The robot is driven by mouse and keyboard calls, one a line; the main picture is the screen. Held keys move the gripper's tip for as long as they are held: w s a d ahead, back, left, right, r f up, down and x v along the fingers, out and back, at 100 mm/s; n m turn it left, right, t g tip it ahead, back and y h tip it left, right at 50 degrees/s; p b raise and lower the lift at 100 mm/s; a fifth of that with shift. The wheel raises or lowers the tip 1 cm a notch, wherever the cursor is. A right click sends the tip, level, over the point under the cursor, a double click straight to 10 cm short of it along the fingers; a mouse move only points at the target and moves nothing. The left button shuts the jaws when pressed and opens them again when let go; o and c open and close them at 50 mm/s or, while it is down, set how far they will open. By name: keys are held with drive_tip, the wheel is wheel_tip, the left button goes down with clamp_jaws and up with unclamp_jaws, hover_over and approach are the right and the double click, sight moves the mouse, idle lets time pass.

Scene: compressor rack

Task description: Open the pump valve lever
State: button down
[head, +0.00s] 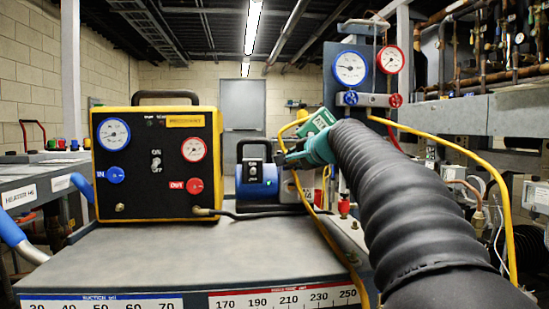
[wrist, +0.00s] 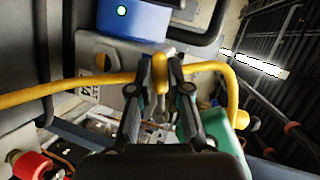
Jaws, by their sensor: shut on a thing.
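The blue vacuum pump (head: 260,181) with its black handle stands on the grey bench top, right of the yellow box. Its blue body (wrist: 135,18) shows at the top of the wrist view. My gripper (head: 281,153) reaches to the pump's right end; the head view shows it small and partly hidden by my arm. In the wrist view my gripper (wrist: 161,70) is shut, its fingertips on either side of a short yellow-orange piece (wrist: 160,76), which looks like the pump valve lever. A yellow hose runs right by it, so the two are hard to tell apart.
The yellow hose (wrist: 70,90) crosses close to my fingers in the wrist view. The yellow box (head: 158,165) with gauges stands left of the pump. A gauge manifold (head: 372,98) stands behind my arm. The front of the bench top (head: 180,262) is clear.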

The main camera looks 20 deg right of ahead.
drive_tip(key=c, duration=1.1)
unclamp_jaws()
drive_tip(key=v, duration=1.2)
